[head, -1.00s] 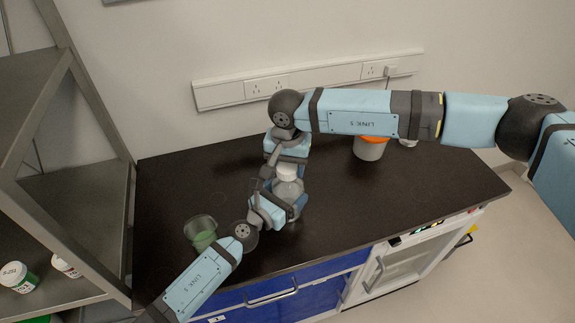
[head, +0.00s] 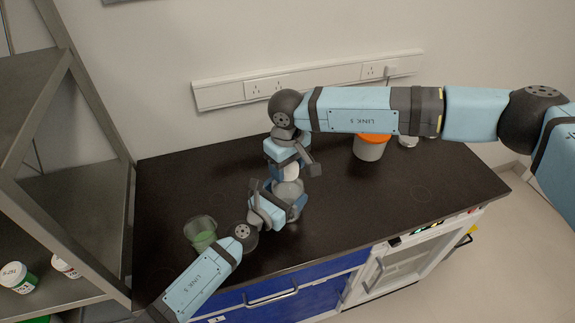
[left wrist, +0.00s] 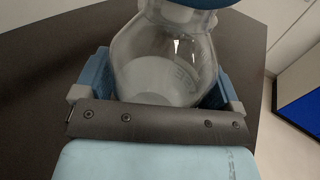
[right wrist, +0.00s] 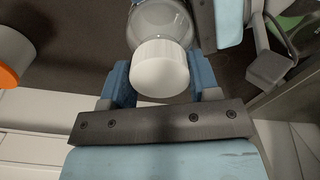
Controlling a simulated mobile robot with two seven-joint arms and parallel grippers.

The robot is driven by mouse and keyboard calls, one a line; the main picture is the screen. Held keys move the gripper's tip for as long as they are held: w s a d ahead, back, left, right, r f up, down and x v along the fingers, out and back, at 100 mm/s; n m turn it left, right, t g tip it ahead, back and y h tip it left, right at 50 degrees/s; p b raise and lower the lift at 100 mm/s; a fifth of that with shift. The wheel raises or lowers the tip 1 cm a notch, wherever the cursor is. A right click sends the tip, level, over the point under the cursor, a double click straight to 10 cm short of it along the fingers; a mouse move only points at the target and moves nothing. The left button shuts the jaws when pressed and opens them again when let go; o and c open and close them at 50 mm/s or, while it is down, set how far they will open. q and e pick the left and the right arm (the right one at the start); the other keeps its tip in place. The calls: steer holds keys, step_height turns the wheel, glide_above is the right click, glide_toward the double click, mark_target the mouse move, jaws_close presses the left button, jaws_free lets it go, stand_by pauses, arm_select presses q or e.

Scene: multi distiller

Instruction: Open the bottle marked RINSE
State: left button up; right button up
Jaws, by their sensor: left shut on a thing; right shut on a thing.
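A clear bottle (head: 288,193) stands upright on the dark bench top. My left gripper (head: 280,207) is shut around its body. The left wrist view shows the clear bottle (left wrist: 160,70) between the jaws, with faint markings that I cannot read. My right gripper (head: 291,165) is above the bottle, shut on its white cap (head: 291,173). The right wrist view shows the white cap (right wrist: 160,68) between the jaws, at the bottle's neck. I cannot tell whether the cap is loose from the neck.
A container with an orange rim (head: 371,148) and a small white item (head: 408,140) stand at the back right. A green-tinted beaker (head: 200,233) is at the front left. A metal shelf (head: 95,215) with small bottles borders the left. The bench's right part is clear.

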steer(key=shift+r, duration=0.25)
steer(key=shift+r, duration=0.85)
steer(key=shift+r, duration=2)
arm_select(q)
steer(key=o, duration=1.4)
steer(key=shift+o, duration=0.2)
